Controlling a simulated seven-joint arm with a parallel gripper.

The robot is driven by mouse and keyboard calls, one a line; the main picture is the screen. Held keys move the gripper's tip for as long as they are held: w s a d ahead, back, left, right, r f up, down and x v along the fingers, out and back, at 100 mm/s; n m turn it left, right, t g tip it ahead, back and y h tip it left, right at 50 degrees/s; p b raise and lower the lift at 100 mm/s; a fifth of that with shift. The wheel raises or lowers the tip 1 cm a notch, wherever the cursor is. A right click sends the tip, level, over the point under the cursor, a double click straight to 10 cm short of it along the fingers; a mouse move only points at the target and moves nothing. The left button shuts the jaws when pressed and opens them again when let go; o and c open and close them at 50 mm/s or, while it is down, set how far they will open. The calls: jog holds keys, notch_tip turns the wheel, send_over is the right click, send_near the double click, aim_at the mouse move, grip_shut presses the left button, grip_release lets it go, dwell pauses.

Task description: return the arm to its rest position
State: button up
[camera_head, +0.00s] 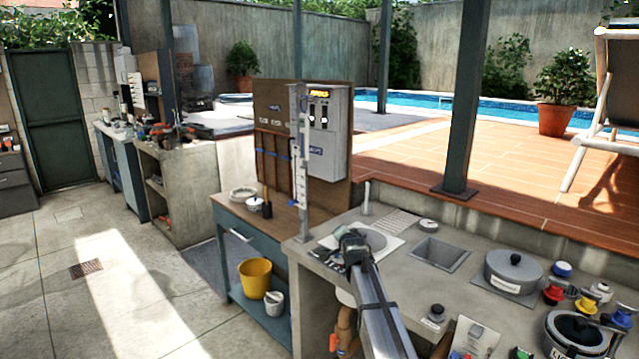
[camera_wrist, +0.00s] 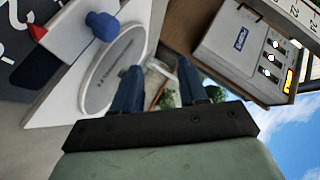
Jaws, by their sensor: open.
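My arm reaches up from the bottom edge in the head view, and my gripper (camera_head: 352,240) is at its far end, over the left part of the grey counter (camera_head: 400,285). A white square plate with a grey round disc (camera_head: 376,238) lies just behind and beside it. In the wrist view my gripper (camera_wrist: 157,84) shows two dark blue fingers apart with nothing between them. The grey disc (camera_wrist: 112,70) appears left of the fingers there, partly covered by one. Whether the fingers touch anything below is hidden in the head view.
A grey control box (camera_head: 328,135) on a brown board and an upright white scale post (camera_head: 299,170) stand behind my gripper. A sunken basin (camera_head: 438,253), a lidded pot (camera_head: 514,272) and several coloured valves are to the right. A yellow bucket (camera_head: 255,278) sits on the lower shelf at left.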

jog(key=s+a+f+n+y, duration=0.1)
jog(key=s+a+f, duration=0.15)
jog(key=a, duration=0.35)
jog(key=s+a+f+n+y, duration=0.1)
jog(key=s+a, duration=0.3)
jog(key=a, duration=0.3)
jog(key=s+d+f+n+g+h, duration=0.1)
jog(key=s+d+f+g, duration=0.25)
jog(key=s+f, duration=0.6)
jog(key=s+d+f+n+g+h, duration=0.15)
jog(key=s+d+f, duration=0.35)
jog(key=f, duration=1)
jog(key=s+d+f+n+g, duration=0.1)
jog(key=s+d+f+g, duration=0.25)
jog(key=s+f, duration=0.65)
jog(key=s+d+f+n+g, duration=0.1)
jog(key=s+d+f+g, duration=0.2)
jog(key=s+f, duration=0.55)
jog(key=s+d+f+n+g, duration=0.1)
jog(key=s+d+f+g, duration=0.3)
jog(key=s, duration=0.8)
jog(key=s+d+f+n+g, duration=0.1)
jog(key=s+g, duration=0.1)
jog(key=s, duration=0.9)
jog(key=s+d+f+n+g, duration=0.1)
jog(key=s+d+f+g, duration=0.1)
jog(key=s, duration=1)
jog(key=shift+f+g+h, duration=0.2)
jog(key=shift+g+h, duration=0.15)
jog(key=shift+g, duration=0.4)
